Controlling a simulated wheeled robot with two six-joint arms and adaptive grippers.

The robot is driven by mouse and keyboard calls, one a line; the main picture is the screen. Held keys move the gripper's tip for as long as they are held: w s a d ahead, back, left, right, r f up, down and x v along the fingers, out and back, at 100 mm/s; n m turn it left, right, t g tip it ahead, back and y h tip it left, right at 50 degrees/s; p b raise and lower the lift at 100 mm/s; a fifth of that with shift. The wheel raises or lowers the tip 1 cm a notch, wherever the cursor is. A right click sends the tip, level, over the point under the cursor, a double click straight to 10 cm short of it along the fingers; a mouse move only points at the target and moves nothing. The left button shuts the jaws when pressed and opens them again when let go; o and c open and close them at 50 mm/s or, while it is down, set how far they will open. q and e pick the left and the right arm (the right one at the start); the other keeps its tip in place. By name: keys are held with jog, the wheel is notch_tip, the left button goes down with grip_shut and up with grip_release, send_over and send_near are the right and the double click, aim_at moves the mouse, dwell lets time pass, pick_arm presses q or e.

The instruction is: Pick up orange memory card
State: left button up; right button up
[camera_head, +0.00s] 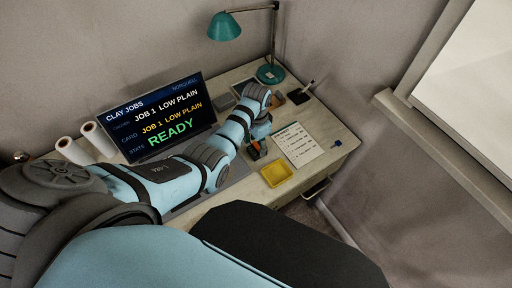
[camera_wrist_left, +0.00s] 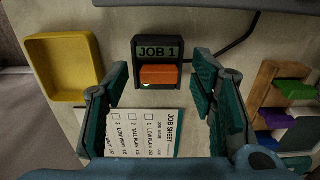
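The orange memory card (camera_wrist_left: 158,75) sits in a dark card reader (camera_wrist_left: 157,48) labelled JOB 1, with its near part sticking out of the slot. In the head view a small orange patch of the card (camera_head: 254,147) shows by the gripper. My left gripper (camera_wrist_left: 160,82) is open, with one teal finger on each side of the card and visible gaps between; it holds nothing. In the head view the left gripper (camera_head: 259,133) is over the desk by the reader. My right gripper is not in view.
A yellow tray (camera_wrist_left: 37,68) lies left of the reader, and a job sheet (camera_wrist_left: 135,122) lies below it. A wooden rack (camera_wrist_left: 262,90) with green and purple cards stands at right. A monitor (camera_head: 157,115) reading READY and a teal lamp (camera_head: 225,27) stand on the desk.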

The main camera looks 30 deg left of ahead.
pick_arm(q)
jog(key=shift+s+r, duration=0.1)
jog(key=c, duration=0.7)
